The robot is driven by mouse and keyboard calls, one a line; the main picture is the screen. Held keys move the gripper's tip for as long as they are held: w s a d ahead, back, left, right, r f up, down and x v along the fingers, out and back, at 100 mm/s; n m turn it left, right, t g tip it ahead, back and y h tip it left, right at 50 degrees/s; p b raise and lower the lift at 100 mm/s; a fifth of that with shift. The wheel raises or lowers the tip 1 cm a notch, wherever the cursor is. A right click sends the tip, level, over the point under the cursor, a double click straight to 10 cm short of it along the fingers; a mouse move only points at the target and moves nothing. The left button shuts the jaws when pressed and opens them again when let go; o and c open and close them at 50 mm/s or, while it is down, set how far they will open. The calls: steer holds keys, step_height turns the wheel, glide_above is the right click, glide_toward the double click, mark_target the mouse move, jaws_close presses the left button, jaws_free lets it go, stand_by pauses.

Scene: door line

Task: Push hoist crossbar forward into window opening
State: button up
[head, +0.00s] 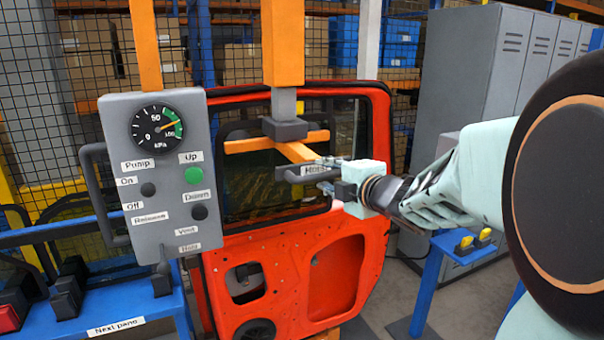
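The orange hoist crossbar (255,145) hangs below a dark grey block at the foot of the orange hoist column (283,45). Finger spacing and contact are too small to tell.
A grey control panel (165,235) with a gauge, green Up button and dark Down button stands left of the door. Its needle is in the green zone. A blue stand with yellow buttons (465,245) and grey lockers (490,75) are right. Mesh fencing stands behind.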

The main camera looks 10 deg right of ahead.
mark_target(298, 154)
steer(key=shift+c, duration=0.3)
jaws_close()
steer(key=x, duration=0.4)
steer(key=r+b+x, duration=0.1)
steer(key=x, duration=0.3)
steer(key=r+x, duration=0.1)
steer(key=x, duration=0.3)
steer(key=shift+w+a+r, duration=0.15)
steer(key=shift+r, duration=0.3)
steer(key=shift+o, duration=0.3)
jaws_free()
steer(key=shift+w, duration=0.2)
